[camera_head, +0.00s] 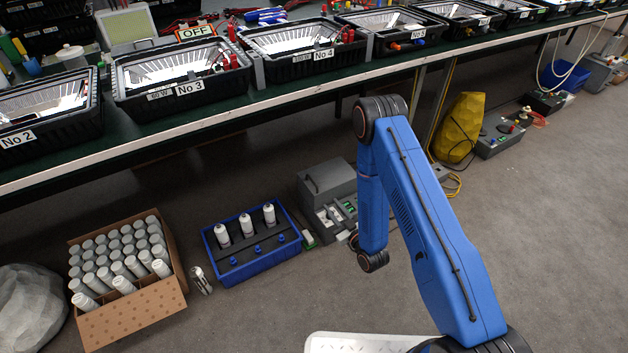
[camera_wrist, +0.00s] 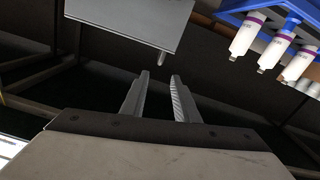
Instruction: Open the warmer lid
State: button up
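The warmer appears to be the grey box (camera_head: 327,182) on the floor, right of the blue tray in the head view. Its grey cover looks down; its lower front carries small green and white parts. In the wrist view a flat grey panel (camera_wrist: 130,18), likely its lid, fills the upper middle. In the head view my arm hides most of the gripper.
A blue tray (camera_head: 257,275) with white bottles stands left of the warmer; bottles also show upper right in the wrist view. A carton (camera_head: 128,325) of bottles is farther left. The bench edge (camera_head: 170,130) runs above. Open floor (camera_head: 560,230) lies right of my arm.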

aim_at(309, 177)
jog(key=x, duration=1.7)
jog(key=shift+w+a, duration=0.1)
jog(key=shift+w, duration=0.05)
grip_shut()
